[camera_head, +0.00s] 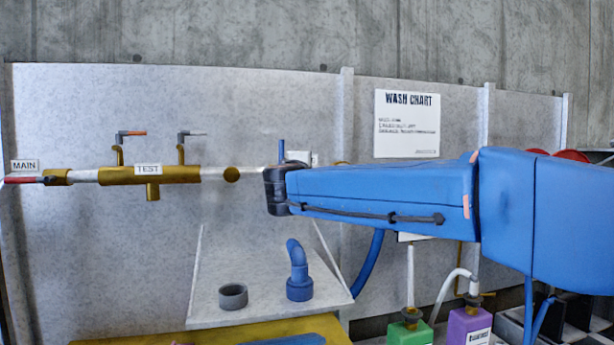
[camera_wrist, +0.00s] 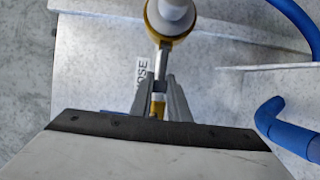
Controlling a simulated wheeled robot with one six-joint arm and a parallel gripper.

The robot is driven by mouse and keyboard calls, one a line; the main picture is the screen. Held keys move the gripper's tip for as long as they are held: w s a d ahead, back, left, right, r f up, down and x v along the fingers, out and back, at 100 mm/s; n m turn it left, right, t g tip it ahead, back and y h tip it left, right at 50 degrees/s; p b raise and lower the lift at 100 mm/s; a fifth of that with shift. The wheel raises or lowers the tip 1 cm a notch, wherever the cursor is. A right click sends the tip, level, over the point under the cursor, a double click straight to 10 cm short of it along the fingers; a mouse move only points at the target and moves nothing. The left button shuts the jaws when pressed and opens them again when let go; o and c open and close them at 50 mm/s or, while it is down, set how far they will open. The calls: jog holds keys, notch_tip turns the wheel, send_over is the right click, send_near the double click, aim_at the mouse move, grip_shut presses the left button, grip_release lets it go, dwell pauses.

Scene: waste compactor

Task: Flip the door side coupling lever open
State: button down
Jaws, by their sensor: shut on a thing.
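In the wrist view my gripper (camera_wrist: 159,82) is shut on a narrow lever (camera_wrist: 161,62), with one grey finger on each side of it. The lever runs from a brass coupling ring (camera_wrist: 166,38) at the top down between the fingers, where a yellow part shows. A white pipe end (camera_wrist: 174,10) sits in the ring. I take this lever for the door side coupling lever, but no label on it says so. In the head view my arm hides the gripper and the lever.
The head view shows the brass TEST pipe (camera_head: 180,175) with two small valve handles. A tilted white shelf holds a blue elbow (camera_head: 299,272) and a grey ring (camera_head: 233,296). A blue hose (camera_head: 368,265) hangs beside it. A partly covered HOSE label (camera_wrist: 141,75) is behind my fingers.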

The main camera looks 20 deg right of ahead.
dwell(0.3)
jog(key=c, duration=1.7)
grip_release()
jog(key=shift+s+a, duration=0.1)
jog(key=shift+s, duration=0.1)
jog(key=v, duration=1.7)
jog(key=shift+s+d, duration=0.1)
jog(key=shift+d, duration=0.1)
